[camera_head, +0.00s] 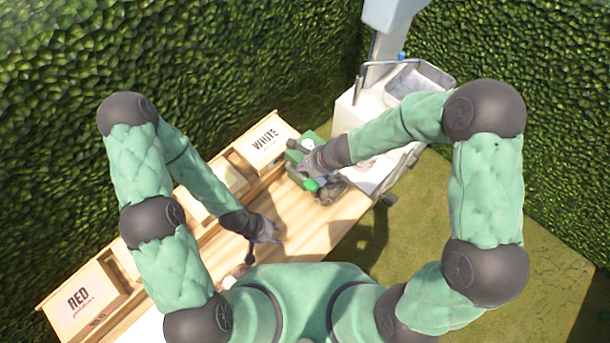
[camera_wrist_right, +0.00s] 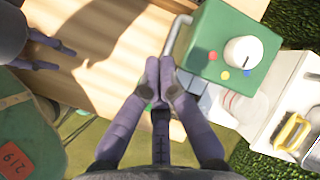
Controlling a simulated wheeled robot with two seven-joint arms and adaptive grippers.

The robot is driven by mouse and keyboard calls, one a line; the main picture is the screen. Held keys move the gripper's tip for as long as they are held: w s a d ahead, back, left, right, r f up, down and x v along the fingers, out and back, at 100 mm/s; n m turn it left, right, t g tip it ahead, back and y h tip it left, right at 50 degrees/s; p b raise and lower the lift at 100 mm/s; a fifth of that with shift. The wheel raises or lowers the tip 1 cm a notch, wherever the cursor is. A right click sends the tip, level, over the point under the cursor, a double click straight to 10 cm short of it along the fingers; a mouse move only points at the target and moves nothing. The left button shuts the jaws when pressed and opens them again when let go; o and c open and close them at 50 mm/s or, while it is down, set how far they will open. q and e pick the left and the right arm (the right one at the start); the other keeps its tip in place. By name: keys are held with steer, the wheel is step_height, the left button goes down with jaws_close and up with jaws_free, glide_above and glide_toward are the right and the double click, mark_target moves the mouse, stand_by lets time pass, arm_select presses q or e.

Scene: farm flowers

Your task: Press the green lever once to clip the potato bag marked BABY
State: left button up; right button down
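The green clipping machine (camera_wrist_right: 235,48) has a white dial and small coloured buttons, with a grey bent bar at its side. In the head view the machine (camera_head: 297,152) stands at the far end of the wooden table. A green knob (camera_head: 311,185), seemingly the lever's end, shows beside my right gripper (camera_head: 305,160). In the wrist view my right gripper (camera_wrist_right: 160,68) has its fingertips together beside the machine, with nothing visible between them. A green bit shows behind the fingers. My left gripper (camera_head: 263,242) hangs over the table, fingers apart and empty. I cannot make out a BABY bag.
The wooden table (camera_head: 335,205) has bare room between my grippers. A WHITE crate (camera_head: 265,143) and a RED crate (camera_head: 82,299) stand along its hedge side. A white cart (camera_head: 348,115) with a metal tray (camera_head: 420,78) stands beyond the machine.

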steer(key=shift+w+a+r+p, duration=0.15)
steer(key=shift+w+r+p, duration=0.05)
steer(key=shift+r+p, duration=0.8)
